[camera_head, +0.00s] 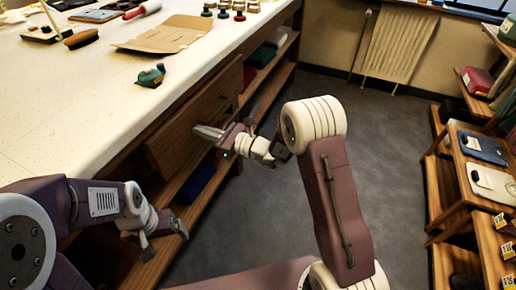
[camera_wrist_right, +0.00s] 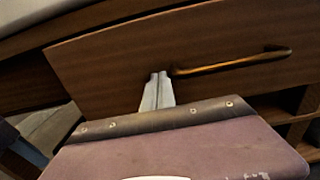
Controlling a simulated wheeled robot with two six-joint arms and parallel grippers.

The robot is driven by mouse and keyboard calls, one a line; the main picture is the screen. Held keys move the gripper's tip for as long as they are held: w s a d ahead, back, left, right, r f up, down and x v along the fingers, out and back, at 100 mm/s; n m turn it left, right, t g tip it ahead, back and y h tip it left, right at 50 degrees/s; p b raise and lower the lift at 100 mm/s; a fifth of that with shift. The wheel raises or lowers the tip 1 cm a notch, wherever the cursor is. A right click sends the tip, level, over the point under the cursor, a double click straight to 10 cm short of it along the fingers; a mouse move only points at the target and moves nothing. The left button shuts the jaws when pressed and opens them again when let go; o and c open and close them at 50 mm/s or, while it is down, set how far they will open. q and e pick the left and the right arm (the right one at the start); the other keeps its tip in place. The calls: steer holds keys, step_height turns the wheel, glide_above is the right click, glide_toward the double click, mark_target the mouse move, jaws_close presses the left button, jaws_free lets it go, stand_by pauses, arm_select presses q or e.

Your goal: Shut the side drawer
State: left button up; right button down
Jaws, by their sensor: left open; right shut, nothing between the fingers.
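The side drawer (camera_head: 185,125) has a wooden front in the near side of the long table. In the right wrist view its front (camera_wrist_right: 120,60) fills much of the picture, with a brass-coloured bar handle (camera_wrist_right: 235,63). The drawer front seems to stand slightly out from the table; how far is unclear. My right gripper (camera_head: 198,132) is shut and empty, pointing at the drawer front. In the wrist view its fingertips (camera_wrist_right: 158,76) are just left of the handle's left end; I cannot tell whether they touch. My left gripper (camera_head: 166,238) is open and empty, low beside the table's near part.
The table top (camera_head: 70,105) holds a green figurine (camera_head: 151,75), a cardboard piece (camera_head: 167,34) and a brush (camera_head: 81,39). Open shelves with folded cloth (camera_head: 262,56) lie under the table. Grey floor (camera_head: 400,130) is clear up to the display shelves (camera_head: 480,165) at right.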

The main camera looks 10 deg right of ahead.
mark_target(188, 125)
steer(key=x, duration=0.5)
steer(key=shift+a, duration=0.1)
arm_select(q)
steer(key=shift+w+a+f, duration=0.15)
steer(key=shift+a, duration=0.05)
arm_select(e)
steer(key=shift+r, duration=0.3)
steer(key=shift+w, duration=0.1)
